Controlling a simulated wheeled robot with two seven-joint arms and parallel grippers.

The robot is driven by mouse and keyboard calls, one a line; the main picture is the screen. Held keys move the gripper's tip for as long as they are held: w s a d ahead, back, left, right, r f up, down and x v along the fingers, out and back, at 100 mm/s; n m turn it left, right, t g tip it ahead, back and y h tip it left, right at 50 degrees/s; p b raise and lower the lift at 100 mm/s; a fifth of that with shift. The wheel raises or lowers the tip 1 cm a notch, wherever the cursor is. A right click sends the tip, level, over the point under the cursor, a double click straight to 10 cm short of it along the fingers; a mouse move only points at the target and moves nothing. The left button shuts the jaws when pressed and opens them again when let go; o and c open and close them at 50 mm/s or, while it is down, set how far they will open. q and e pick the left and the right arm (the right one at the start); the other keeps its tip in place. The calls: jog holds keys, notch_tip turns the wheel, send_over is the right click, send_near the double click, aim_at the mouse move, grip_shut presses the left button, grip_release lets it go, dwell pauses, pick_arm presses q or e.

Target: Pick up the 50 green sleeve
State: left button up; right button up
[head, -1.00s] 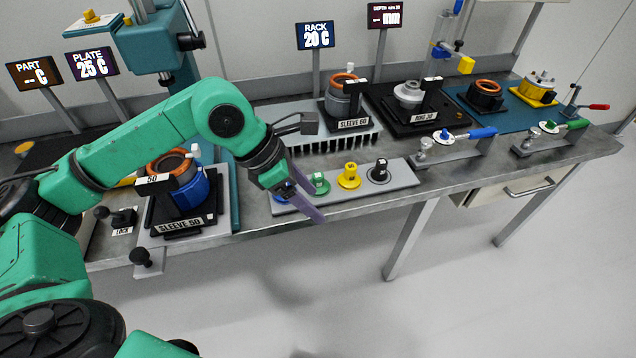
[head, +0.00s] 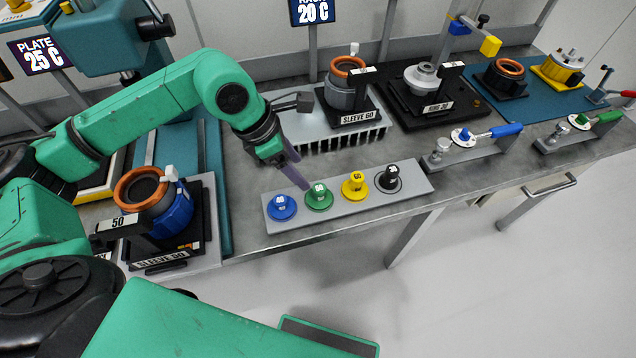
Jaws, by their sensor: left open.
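The green sleeve (head: 319,196) stands upright on a grey strip tray (head: 352,206), second from the left, with a pale marking on its top that is too small to read surely. A blue piece (head: 281,207) stands to its left, and a yellow one (head: 354,185) and a black one (head: 389,179) to its right. My left gripper (head: 296,174) points down just behind and left of the green sleeve, open, with nothing seen between its long fingers. The fingertips look close to the green top; whether they touch it I cannot tell. My right gripper is not in view.
A finned rack with a SLEEVE 60 housing (head: 347,88) stands behind the tray. Toggle clamps (head: 470,142) sit to the right. Bare bench surrounds the tray; its front edge is close.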

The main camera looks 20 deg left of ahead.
aim_at(319, 188)
pick_arm(q)
jog(key=x, duration=0.3)
jog(key=p+x, duration=0.1)
jog(key=x, duration=0.1)
jog(key=shift+s+d, duration=0.3)
jog(key=shift+d, duration=0.05)
jog(key=p+x, duration=0.1)
jog(key=x, duration=0.1)
jog(key=w+p+x, duration=0.1)
jog(key=x, duration=0.2)
jog(key=shift+f, duration=0.1)
jog(key=shift+d+f, duration=0.1)
jog(key=shift+f, duration=0.05)
grip_shut()
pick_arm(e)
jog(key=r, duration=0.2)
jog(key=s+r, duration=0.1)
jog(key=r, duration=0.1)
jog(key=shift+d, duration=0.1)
